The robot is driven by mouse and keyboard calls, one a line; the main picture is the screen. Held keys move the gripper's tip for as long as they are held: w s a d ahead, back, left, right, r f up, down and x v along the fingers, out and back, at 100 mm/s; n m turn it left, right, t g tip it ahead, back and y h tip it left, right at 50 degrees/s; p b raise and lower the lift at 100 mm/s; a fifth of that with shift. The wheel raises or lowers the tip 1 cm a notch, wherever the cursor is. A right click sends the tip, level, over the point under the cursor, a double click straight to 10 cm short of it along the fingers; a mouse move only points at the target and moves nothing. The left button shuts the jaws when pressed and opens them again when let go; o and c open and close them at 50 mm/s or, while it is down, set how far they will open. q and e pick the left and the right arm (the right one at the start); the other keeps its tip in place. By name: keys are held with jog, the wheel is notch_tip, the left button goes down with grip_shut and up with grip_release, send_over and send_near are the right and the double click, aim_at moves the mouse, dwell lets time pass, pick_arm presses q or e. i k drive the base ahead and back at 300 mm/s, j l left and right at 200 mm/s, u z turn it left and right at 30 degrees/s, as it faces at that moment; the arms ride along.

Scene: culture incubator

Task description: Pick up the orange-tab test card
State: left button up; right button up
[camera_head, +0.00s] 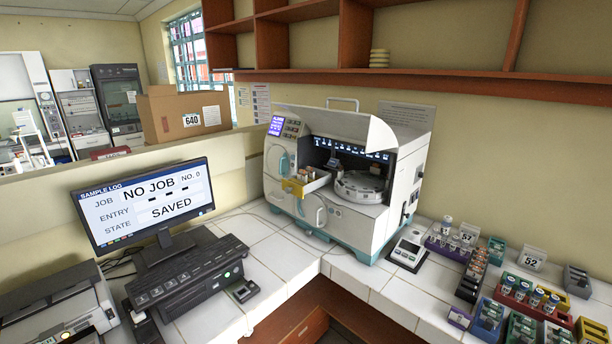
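I cannot make out the orange-tab test card for certain; the small items are too small to tell apart. The white culture incubator (345,225) stands in the counter corner with its lid raised. Its round carousel (360,184) shows inside. A yellow-fronted drawer (293,187) sticks out at its left front, with small items in it. Several small coloured racks stand on the right counter, including a red rack (533,309) and a purple rack (447,247). Neither of my grippers is in view.
A monitor (147,203) reading "NO JOB" and a black keypad unit (187,276) stand on the left counter. Wooden shelves (420,85) overhang the back. White tile before the incubator is clear.

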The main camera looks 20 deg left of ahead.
aim_at(301, 176)
jog(key=i+j, duration=0.15)
jog(key=i, duration=0.2)
jog(key=i+j, duration=0.15)
jog(key=i, duration=0.25)
jog(key=i+j, duration=0.15)
jog(key=i, duration=0.2)
jog(key=z, duration=0.05)
